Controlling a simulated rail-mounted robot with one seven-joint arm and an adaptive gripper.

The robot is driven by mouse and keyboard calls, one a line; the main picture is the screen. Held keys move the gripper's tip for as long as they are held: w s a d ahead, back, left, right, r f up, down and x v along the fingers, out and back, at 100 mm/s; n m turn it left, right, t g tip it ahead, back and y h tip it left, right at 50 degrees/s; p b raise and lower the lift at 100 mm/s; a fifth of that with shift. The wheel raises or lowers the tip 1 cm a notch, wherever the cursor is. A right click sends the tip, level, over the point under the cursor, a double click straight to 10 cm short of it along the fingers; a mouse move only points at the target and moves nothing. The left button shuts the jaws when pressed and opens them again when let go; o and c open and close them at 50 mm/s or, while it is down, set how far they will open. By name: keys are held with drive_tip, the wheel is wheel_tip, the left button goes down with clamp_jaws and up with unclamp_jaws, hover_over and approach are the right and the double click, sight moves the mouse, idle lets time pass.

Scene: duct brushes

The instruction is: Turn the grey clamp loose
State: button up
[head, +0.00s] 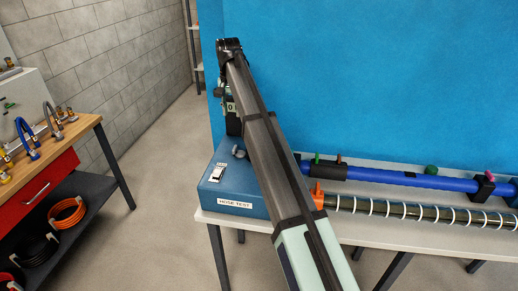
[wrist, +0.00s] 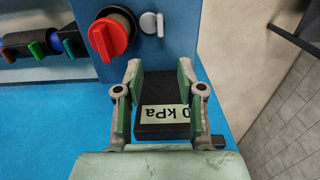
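A small light-grey lever-like part (wrist: 152,24), which looks like the grey clamp, is on the blue box (wrist: 178,45) at the top of the wrist view, just right of a red knob (wrist: 112,35). A grey part (head: 239,152) also shows on the box's top in the head view, beside my arm; I cannot tell if it is the same one. My gripper (wrist: 160,72) is open, its two fingers apart with nothing held. The lever lies beyond the fingertips, near the left one. In the head view my arm hides most of the gripper.
A black display marked "0 kPa" (wrist: 168,118) shows between my fingers. A blue hose (head: 400,178) with coloured handles and a ringed hose (head: 420,211) run along the bench right of my arm. A blue panel (head: 400,80) stands behind. A wooden workbench (head: 62,140) is at left.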

sight(235, 148)
drive_tip(key=f+p, duration=0.1)
drive_tip(key=f, duration=0.4)
drive_tip(key=f+p, duration=0.2)
drive_tip(key=f, duration=0.4)
drive_tip(key=f+p, duration=0.2)
drive_tip(key=f, duration=0.4)
drive_tip(key=shift+w, duration=0.25)
clamp_jaws()
